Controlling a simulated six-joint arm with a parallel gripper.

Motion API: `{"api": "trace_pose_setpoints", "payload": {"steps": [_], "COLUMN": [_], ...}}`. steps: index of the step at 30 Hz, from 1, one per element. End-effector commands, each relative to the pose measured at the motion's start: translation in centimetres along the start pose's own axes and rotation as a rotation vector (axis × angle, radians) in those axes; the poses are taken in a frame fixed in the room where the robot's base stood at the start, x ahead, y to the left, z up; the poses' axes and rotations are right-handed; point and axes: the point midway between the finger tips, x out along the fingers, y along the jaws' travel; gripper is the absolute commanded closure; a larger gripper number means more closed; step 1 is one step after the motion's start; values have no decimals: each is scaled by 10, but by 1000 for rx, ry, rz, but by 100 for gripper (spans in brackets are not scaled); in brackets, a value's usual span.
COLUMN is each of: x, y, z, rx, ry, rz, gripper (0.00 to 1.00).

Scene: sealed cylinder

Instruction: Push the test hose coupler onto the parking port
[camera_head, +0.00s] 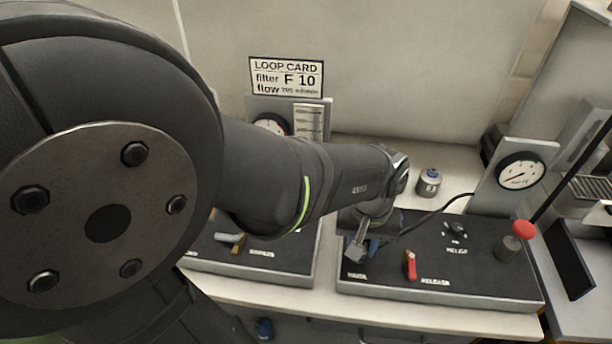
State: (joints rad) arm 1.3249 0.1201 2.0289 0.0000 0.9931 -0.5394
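My gripper (360,250) is small in view, low over the left end of the right black panel (440,280). A dark blue part (374,246) shows beside the fingers; it may be the test hose coupler, but it is mostly hidden. The black test hose (432,213) runs from beside my gripper up to the right, towards the pressure gauge (519,171). I cannot tell whether the fingers are shut on the coupler. I cannot make out the parking port; my gripper and wrist cover part of that panel end.
The right panel carries a red lever (410,265), a black knob (455,230) and a red-topped post (520,238). A small grey canister (429,182) stands behind it. A left panel (285,257) has a brass-coloured lever (239,244). The loop card (287,76) is behind.

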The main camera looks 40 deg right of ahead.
Motion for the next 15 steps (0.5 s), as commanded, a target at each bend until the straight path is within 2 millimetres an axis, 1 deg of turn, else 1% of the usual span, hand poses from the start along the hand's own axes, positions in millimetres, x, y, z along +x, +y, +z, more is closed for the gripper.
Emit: {"api": "trace_pose_setpoints", "payload": {"steps": [1, 4, 12, 15], "x": [0, 0, 0, -5], "y": [0, 0, 0, 0], "z": [0, 0, 0, -1], "rx": [0, 0, 0, 0], "ry": [0, 0, 1, 3], "rz": [0, 0, 0, 2], "gripper": [68, 48, 48, 48]}}
